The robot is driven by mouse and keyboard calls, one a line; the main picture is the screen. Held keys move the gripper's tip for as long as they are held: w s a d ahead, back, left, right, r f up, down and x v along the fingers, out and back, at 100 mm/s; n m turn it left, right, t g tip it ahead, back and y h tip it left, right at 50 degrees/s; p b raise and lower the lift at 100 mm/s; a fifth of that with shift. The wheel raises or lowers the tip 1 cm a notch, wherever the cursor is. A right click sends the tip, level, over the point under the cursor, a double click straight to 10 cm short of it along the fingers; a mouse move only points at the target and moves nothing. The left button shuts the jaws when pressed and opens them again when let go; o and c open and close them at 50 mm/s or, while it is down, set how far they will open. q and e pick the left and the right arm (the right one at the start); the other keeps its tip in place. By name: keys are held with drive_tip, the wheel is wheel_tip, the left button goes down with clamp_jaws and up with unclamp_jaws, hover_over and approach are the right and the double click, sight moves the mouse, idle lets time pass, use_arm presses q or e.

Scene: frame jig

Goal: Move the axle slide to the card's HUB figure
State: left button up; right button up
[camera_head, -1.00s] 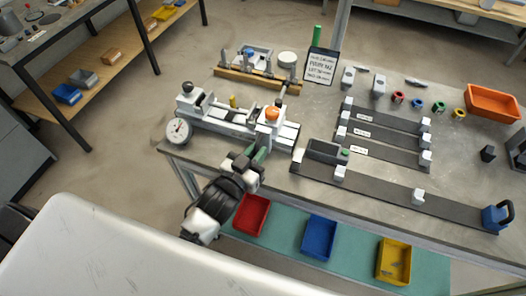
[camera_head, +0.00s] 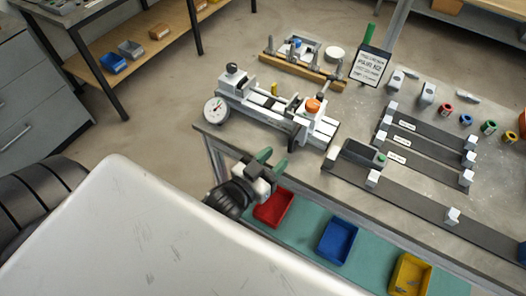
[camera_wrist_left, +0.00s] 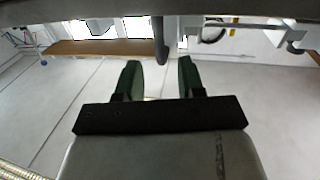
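The frame jig (camera_head: 262,105) stands at the table's left end, with a dial gauge (camera_head: 216,110) at its left. The slide with an orange knob (camera_head: 313,106) sits toward the jig's right end; I take it as the axle slide. The card (camera_head: 370,66) stands upright behind; its print is too small to read surely. My left gripper (camera_head: 272,163) is in front of the table edge, apart from the jig and slide. Its green fingers are spread and empty, also in the left wrist view (camera_wrist_left: 160,80). My right gripper is not in view.
Long dark rails with white blocks (camera_head: 410,190) lie to the right of the jig. A red bin (camera_head: 273,208), a blue bin (camera_head: 337,240) and a yellow bin (camera_head: 410,274) sit on a lower shelf. A wooden rack (camera_head: 300,70) stands behind the jig.

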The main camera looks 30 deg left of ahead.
use_arm(q)
drive_tip(key=shift+b+v, duration=0.3)
drive_tip(key=shift+v, duration=1.9)
drive_tip(key=s+a+f+g+y, duration=0.1)
drive_tip(key=s+f+g, duration=0.15)
drive_tip(key=f, duration=0.85)
drive_tip(key=s+a+f+g+y, duration=0.1)
drive_tip(key=s+f+g, duration=0.15)
drive_tip(key=f, duration=0.85)
drive_tip(key=s+a+f+g+y, duration=0.15)
drive_tip(key=f+g, duration=0.25)
drive_tip(key=f, duration=0.6)
drive_tip(key=s+a+f+g, duration=0.1)
drive_tip(key=s+f+g, duration=0.2)
drive_tip(key=s+f, duration=0.4)
drive_tip(key=s+a+f+g, duration=0.1)
drive_tip(key=s+f+g, duration=0.3)
drive_tip(key=s+f, duration=0.4)
drive_tip(key=s, duration=0.6)
drive_tip(key=shift+f+g, duration=0.3)
drive_tip(key=shift+a+y, duration=0.15)
drive_tip(key=shift+y, duration=0.1)
drive_tip(key=shift+c, duration=0.2)
